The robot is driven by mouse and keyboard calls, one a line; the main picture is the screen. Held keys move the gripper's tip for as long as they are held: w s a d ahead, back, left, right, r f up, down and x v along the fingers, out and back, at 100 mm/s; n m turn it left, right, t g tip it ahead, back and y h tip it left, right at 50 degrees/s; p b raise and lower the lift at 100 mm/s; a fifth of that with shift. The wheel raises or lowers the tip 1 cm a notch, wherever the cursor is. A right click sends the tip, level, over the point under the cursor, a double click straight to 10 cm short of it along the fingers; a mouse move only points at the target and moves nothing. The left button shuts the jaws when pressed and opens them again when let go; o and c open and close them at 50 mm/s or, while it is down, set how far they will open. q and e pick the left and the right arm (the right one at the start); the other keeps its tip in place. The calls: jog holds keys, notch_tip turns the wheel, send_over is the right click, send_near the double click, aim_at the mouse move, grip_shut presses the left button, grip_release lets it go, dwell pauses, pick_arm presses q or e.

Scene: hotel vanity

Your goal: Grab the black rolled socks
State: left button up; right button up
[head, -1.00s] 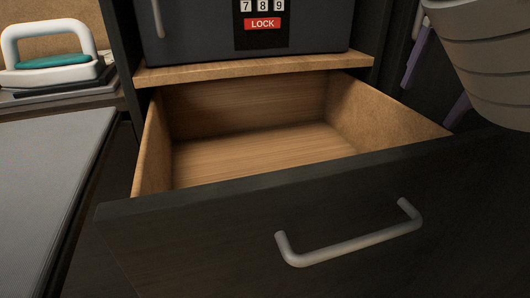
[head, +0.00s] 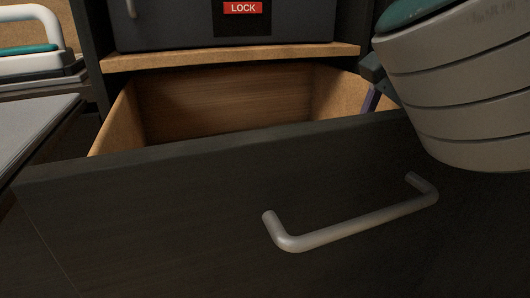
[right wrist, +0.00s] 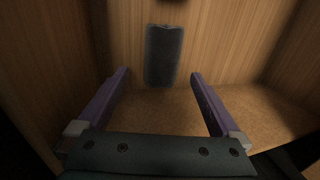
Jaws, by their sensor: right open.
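The black rolled socks (right wrist: 163,55) show in the right wrist view as a dark, upright-looking oblong on the wooden drawer floor, just beyond the fingertips. My right gripper (right wrist: 160,74) is open, its two purple fingers spread to either side with nothing between them. The socks lie roughly in line with the gap. In the head view a bit of a purple finger (head: 370,99) shows at the drawer's right side; the rest is hidden by the drawer front. The socks are hidden in the head view. My left gripper is not in view.
The open drawer has wooden walls (head: 225,103) and a dark front with a grey handle (head: 350,227). A dark safe (head: 170,25) stands on the wooden shelf (head: 230,55) above it. An iron (head: 35,45) sits at the left.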

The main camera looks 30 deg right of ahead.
jog(key=b+x, duration=0.1)
jog(key=x, duration=0.3)
jog(key=shift+f+b, duration=0.4)
jog(key=shift+c, duration=0.4)
jog(key=c, duration=1)
